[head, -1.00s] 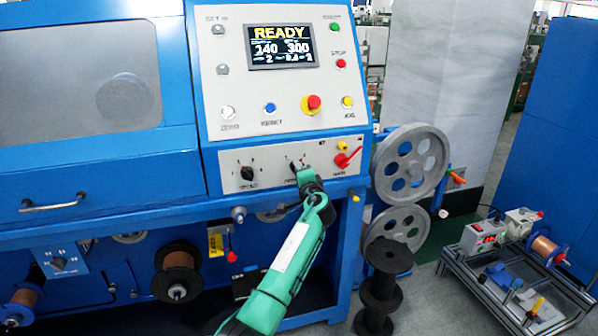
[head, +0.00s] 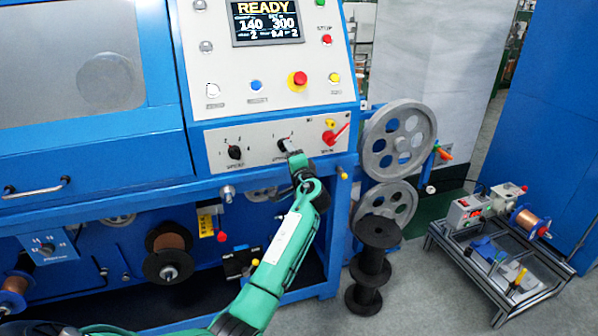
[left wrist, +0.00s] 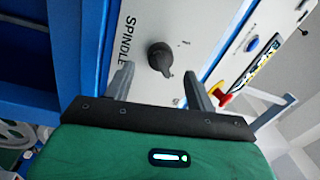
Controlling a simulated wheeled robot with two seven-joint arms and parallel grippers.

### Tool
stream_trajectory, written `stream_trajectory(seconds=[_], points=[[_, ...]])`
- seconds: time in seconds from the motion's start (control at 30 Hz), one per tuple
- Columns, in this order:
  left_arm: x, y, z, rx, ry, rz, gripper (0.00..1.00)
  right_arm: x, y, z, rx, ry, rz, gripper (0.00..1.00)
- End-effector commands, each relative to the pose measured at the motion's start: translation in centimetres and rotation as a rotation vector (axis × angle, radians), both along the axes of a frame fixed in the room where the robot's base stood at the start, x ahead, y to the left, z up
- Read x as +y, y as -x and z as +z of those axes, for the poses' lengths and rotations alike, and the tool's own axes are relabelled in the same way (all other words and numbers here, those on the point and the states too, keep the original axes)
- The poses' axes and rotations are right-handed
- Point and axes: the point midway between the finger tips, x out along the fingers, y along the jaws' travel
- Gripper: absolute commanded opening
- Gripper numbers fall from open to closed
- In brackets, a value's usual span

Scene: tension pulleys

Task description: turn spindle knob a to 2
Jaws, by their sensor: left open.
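A dark round knob with a pointer (left wrist: 160,58) sits on a pale panel in the left wrist view, with the label SPINDLE beside it. My left gripper (left wrist: 158,86) is open, one finger on each side of the line to the knob; the knob appears just beyond the fingertips, and no contact is clear. In the head view my left gripper (head: 294,160) is at the middle knob (head: 283,146) of the lower panel and partly hides it. The exact pointer setting is too small to read. My right gripper is not in view.
Another black knob (head: 235,152) is to the left and a red switch (head: 335,134) to the right on the panel. The screen (head: 267,22) reads READY. Grey pulley wheels (head: 400,141), a black spool (head: 370,270) and a low cart (head: 490,275) stand right.

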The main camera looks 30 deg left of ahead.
Motion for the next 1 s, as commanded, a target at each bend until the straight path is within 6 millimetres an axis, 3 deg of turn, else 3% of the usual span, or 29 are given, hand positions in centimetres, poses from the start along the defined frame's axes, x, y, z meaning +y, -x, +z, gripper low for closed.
stream_trajectory(seconds=[0.2, 0.43, 1.0], points=[[-4.0, 3.4, -0.6, 0.0, 0.002, -0.002, 0.56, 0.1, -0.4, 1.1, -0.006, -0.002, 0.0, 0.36], [-6.7, 5.7, -0.7, 0.0, 0.001, -0.001, 0.56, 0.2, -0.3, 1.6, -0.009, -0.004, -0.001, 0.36], [-7.5, 6.4, -0.7, 0.0, 0.0, 0.0, 0.56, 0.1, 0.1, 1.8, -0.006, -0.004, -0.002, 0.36]])
